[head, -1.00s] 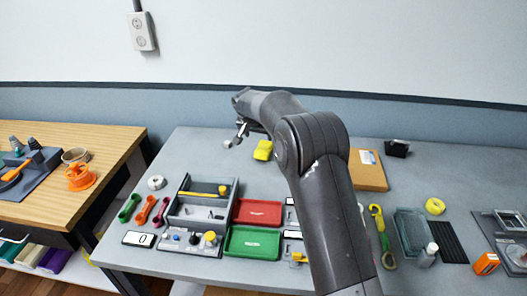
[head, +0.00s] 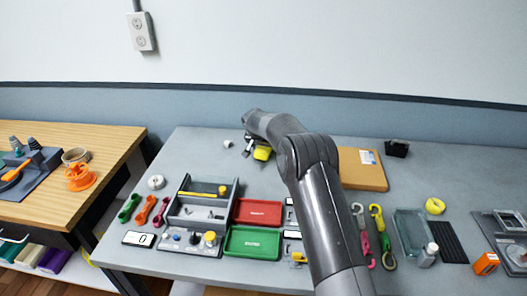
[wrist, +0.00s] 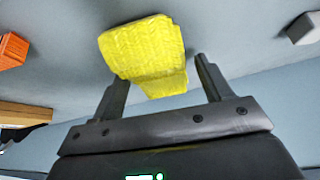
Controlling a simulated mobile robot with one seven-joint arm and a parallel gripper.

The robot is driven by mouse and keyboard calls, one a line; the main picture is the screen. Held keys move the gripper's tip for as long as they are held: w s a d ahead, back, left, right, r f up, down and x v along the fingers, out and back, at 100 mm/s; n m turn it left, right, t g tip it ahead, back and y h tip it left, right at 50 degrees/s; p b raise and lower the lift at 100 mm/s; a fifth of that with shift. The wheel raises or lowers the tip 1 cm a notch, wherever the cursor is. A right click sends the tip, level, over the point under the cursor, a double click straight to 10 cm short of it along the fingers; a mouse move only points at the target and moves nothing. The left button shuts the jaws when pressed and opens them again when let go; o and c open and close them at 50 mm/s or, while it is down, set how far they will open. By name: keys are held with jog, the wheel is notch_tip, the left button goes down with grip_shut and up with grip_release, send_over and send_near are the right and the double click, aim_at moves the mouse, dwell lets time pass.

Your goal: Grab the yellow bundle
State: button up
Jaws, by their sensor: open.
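The yellow bundle (head: 262,154) lies near the back of the grey table, partly hidden by my gripper in the head view. In the wrist view the bundle (wrist: 143,48) is a ribbed, folded yellow pad just past my fingertips. Its lower part shows in the gap between the fingers, nearer the left finger. My gripper (wrist: 160,70) is open and empty, with a finger on either side of that lower part. In the head view my gripper (head: 248,147) is right at the bundle. I cannot tell whether either finger touches it.
A small grey-white block (head: 227,144) lies left of the bundle. A flat brown box (head: 360,170) lies to the right, behind my arm. A red tray (head: 258,211), a green tray (head: 252,243) and a grey organizer (head: 203,216) stand in front. The table's back left is clear.

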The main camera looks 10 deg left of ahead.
jog(key=c, duration=1)
jog(key=shift+c, duration=0.5)
jog(key=shift+r, duration=0.15)
